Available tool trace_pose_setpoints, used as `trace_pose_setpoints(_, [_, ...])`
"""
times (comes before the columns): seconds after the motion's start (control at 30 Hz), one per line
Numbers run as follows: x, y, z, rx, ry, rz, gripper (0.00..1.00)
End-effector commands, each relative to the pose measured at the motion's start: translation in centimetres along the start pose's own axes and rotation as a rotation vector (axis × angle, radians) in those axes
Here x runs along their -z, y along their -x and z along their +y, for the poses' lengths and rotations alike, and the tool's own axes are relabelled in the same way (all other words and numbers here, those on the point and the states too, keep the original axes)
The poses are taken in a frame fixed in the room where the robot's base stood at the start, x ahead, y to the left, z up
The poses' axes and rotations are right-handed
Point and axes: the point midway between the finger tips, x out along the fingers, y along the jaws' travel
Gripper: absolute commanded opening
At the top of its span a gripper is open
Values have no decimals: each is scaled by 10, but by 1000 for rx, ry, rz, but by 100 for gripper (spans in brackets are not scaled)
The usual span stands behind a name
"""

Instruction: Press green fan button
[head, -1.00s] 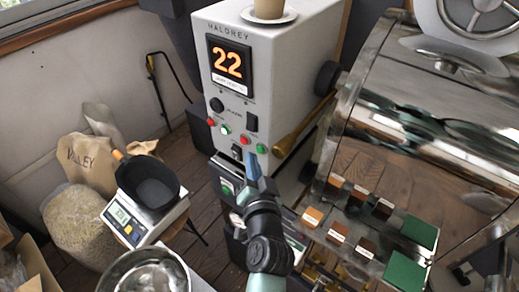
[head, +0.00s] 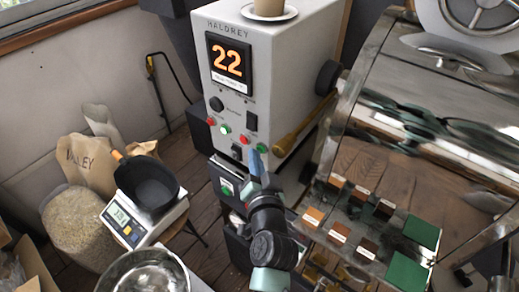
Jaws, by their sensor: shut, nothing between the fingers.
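The grey control panel (head: 237,110) of the roaster cabinet carries a slanting row of round buttons. A green button (head: 262,148) is at the lower right end of the row. A second green button (head: 225,129) is further left. I cannot read which one is labelled for the fan. My gripper (head: 255,158) is shut and empty, its bluish tips pointing up at the panel. The tips appear just below and left of the right green button. I cannot tell whether they touch the panel.
Red buttons (head: 244,139) sit in the same row, and a black switch (head: 237,152) is below. A wooden handle (head: 292,134) juts out right of the panel. A scale (head: 130,222) with a black scoop (head: 148,184) stands at left.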

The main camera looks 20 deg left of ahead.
Motion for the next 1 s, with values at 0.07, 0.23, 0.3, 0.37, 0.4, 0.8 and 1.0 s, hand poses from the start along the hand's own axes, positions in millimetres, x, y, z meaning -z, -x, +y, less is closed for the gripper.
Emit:
trace_pose_setpoints(0.07, [0, -1, 1, -1, 0, 1, 0])
trace_pose_setpoints(0.23, [1, -2, 2, -1, 0, 1, 0])
trace_pose_setpoints(0.3, [2, -3, 3, -1, 0, 1, 0])
trace_pose_setpoints(0.37, [2, -3, 3, -1, 0, 1, 0])
trace_pose_setpoints(0.4, [3, -4, 3, -1, 0, 1, 0])
trace_pose_setpoints(0.8, [3, -4, 3, -1, 0, 1, 0])
trace_pose_setpoints(1.0, [0, 2, -1, -1, -1, 0, 0])
